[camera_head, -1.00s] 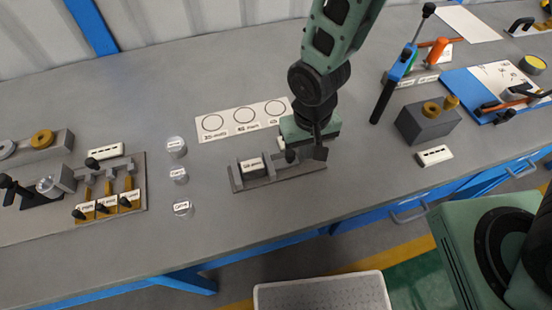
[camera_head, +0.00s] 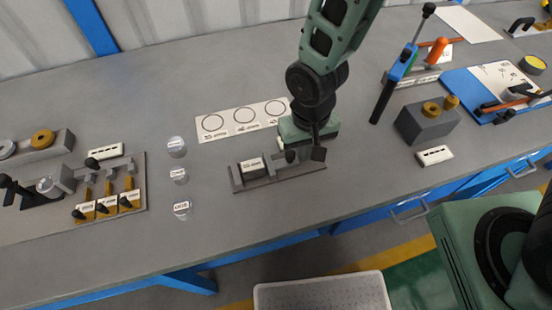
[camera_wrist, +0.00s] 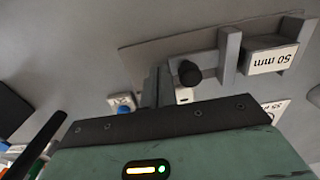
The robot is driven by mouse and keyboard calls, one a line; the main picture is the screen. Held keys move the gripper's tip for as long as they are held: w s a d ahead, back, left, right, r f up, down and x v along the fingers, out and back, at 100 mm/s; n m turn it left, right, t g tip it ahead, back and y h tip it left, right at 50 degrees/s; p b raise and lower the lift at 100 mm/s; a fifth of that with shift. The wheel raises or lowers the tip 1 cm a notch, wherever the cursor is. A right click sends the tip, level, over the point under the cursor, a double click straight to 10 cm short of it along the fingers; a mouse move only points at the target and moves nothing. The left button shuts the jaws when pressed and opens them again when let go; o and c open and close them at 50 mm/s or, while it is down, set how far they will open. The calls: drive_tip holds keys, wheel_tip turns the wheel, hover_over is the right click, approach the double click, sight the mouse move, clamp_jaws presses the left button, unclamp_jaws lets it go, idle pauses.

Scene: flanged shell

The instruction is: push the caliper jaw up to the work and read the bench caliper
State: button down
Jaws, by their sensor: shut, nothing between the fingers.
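The bench caliper (camera_head: 284,180) lies near the front of the bench, a flat grey base with upright jaws. The work, a dark block (camera_head: 252,163) with a white label, sits at its left part; the label reads "50 mm" in the wrist view (camera_wrist: 272,61). The caliper jaw (camera_wrist: 229,56) with a black knob (camera_wrist: 189,73) stands close beside the block; I cannot tell whether they touch. My gripper (camera_head: 317,152) is shut and empty, low over the caliper's right part, on the knob's side away from the block. Its fingertips are partly hidden.
A white card with rings (camera_head: 245,118) lies behind the caliper. Several clear discs (camera_head: 178,175) stand to the left. Bare bench surrounds the caliper's front and left.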

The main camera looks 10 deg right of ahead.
drive_tip(key=shift+s+a, duration=0.15)
drive_tip(key=shift+a, duration=0.7)
idle(0.3)
drive_tip(key=shift+d, duration=0.35)
wheel_tip(320, 180, up, 7)
drive_tip(key=p, duration=0.6)
idle(0.5)
idle(0.4)
drive_tip(key=s+d+r+n, duration=0.2)
drive_tip(key=s+r, duration=0.4)
drive_tip(key=r, duration=0.2)
drive_tip(key=s+d+r+n+b, duration=0.1)
drive_tip(key=s+d+r+n, duration=0.2)
drive_tip(key=r, duration=0.6)
drive_tip(key=s, duration=0.2)
drive_tip(key=shift+s+d+r+y, duration=0.15)
drive_tip(key=shift+s+y, duration=0.15)
drive_tip(key=shift+s, duration=0.05)
